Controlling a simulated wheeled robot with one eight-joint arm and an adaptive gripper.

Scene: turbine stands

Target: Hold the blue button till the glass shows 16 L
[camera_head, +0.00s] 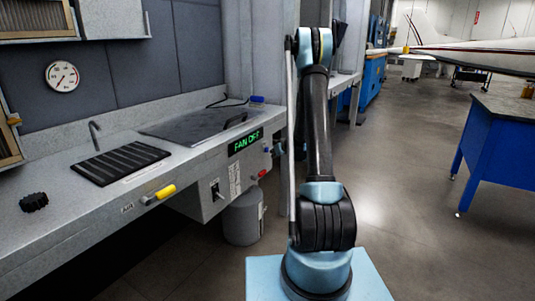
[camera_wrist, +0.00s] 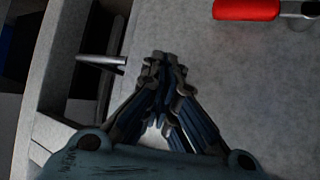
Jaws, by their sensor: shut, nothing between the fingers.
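My gripper (camera_wrist: 162,75) is shut and empty in the wrist view, over a grey surface. It does not show clearly in the head view. A small blue part (camera_head: 257,99) lies at the back of the grey bench in the head view; I cannot tell whether it is the blue button. A small bluish part (camera_head: 267,148) shows beside the green display and is too small to make out. No glass with a litre scale can be made out in either view. No blue button shows near the fingertips.
The bench (camera_head: 60,236) carries a black ribbed mat (camera_head: 120,163), a yellow handle (camera_head: 166,191) and a lit display (camera_head: 245,142) reading "FAN OFF". A round gauge (camera_head: 62,76) hangs above. The wrist view shows a red handle (camera_wrist: 246,10) and a metal rod (camera_wrist: 101,62).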

